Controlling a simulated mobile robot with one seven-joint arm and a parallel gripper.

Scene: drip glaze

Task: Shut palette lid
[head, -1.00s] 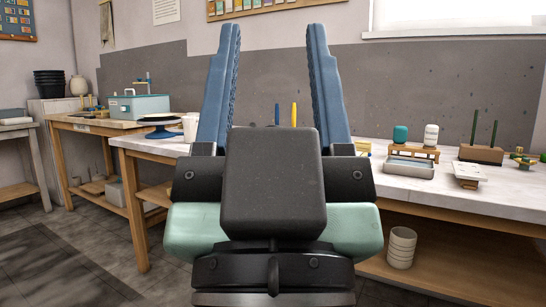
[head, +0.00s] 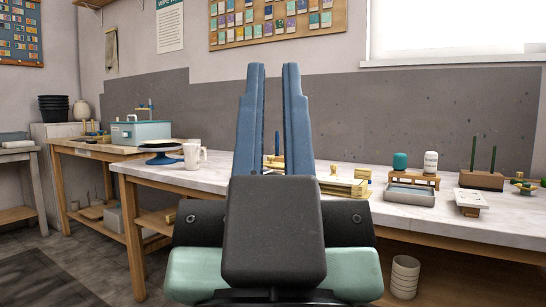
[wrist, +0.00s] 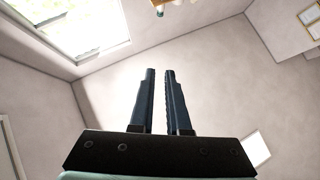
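My gripper (head: 273,70) points up in front of the head camera, with its two blue fingers close together. A narrow gap shows between them, and nothing is held. A shallow grey tray (head: 409,197) and a small white slab-like piece (head: 471,199) lie on the right of the white-topped table (head: 400,222). My gripper is well apart from both. Part of the table is hidden behind my gripper.
A flat wooden piece (head: 343,188) lies right of my fingers. A rack with jars (head: 415,179) and a block with green rods (head: 482,179) stand behind the tray. A white mug (head: 192,157) and a blue turntable (head: 162,157) stand left. Stacked cups (head: 404,277) sit below.

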